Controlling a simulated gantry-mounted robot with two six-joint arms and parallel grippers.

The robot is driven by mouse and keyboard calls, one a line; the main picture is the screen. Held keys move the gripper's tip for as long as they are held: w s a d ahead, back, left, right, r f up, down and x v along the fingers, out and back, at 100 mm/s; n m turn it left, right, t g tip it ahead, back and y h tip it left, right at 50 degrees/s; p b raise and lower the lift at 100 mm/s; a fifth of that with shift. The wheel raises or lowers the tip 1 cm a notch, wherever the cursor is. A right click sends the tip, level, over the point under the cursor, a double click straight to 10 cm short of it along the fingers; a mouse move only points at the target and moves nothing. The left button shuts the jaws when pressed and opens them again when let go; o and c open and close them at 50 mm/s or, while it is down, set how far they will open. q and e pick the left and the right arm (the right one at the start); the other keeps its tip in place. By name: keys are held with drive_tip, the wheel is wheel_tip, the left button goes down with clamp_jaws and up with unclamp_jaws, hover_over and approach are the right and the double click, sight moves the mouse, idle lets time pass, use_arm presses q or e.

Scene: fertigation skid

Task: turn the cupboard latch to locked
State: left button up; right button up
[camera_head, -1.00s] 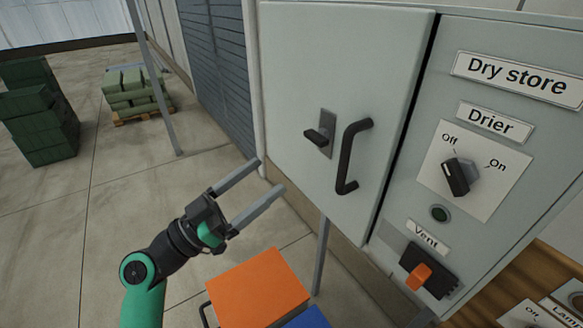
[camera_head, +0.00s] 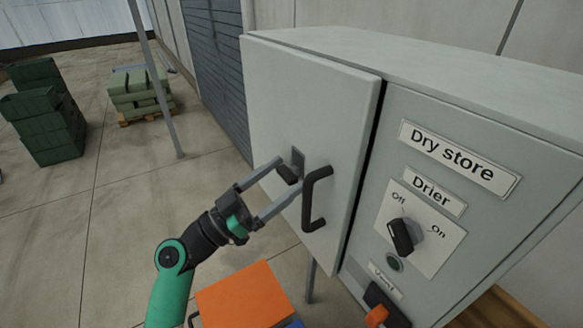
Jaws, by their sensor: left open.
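The cupboard latch (camera_head: 290,172) is a small dark lever on a grey plate, on the pale cupboard door (camera_head: 310,105). It lies roughly level and is partly hidden by my gripper. A black bar handle (camera_head: 312,203) is just right of it. My left gripper (camera_head: 290,177) is open, with its fingertips at the latch, one on the upper left and one at the lower right near the handle. I cannot tell whether either finger touches the latch. My right gripper is not in view.
The Dry store panel (camera_head: 460,158) beside the door carries the drier knob (camera_head: 405,236) and an orange vent switch (camera_head: 376,316). An orange box (camera_head: 245,298) is below the gripper. Green crates (camera_head: 45,120) and a loaded pallet (camera_head: 140,95) stand far left.

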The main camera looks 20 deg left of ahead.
use_arm(q)
drive_tip(key=shift+a, duration=0.1)
drive_tip(key=shift+s, duration=0.1)
drive_tip(key=c, duration=1.4)
drive_tip(key=shift+n, duration=0.4)
drive_tip(key=n+t+y+p, duration=0.1)
drive_tip(key=n+y+p, duration=0.1)
drive_tip(key=n, duration=0.1)
drive_tip(key=shift+r+n, duration=0.15)
drive_tip(key=shift+n, duration=0.15)
drive_tip(key=n+y+p, duration=0.2)
drive_tip(key=n+p, duration=0.2)
drive_tip(key=p, duration=0.1)
drive_tip(key=n+y+p, duration=0.2)
drive_tip(key=n+p, duration=0.3)
drive_tip(key=n+y+p, duration=0.2)
drive_tip(key=n+p, duration=0.3)
drive_tip(key=shift+s+d+r, duration=0.2)
drive_tip(key=shift+d+r, duration=0.05)
drive_tip(key=shift+r, duration=0.05)
drive_tip(key=shift+f+n+g+y+p, duration=0.1)
drive_tip(key=shift+n+g+y+p, duration=0.25)
drive_tip(key=shift+n+p, duration=0.35)
drive_tip(key=shift+f+n+g, duration=0.1)
drive_tip(key=shift+n+g, duration=0.25)
drive_tip(key=shift+n, duration=0.85)
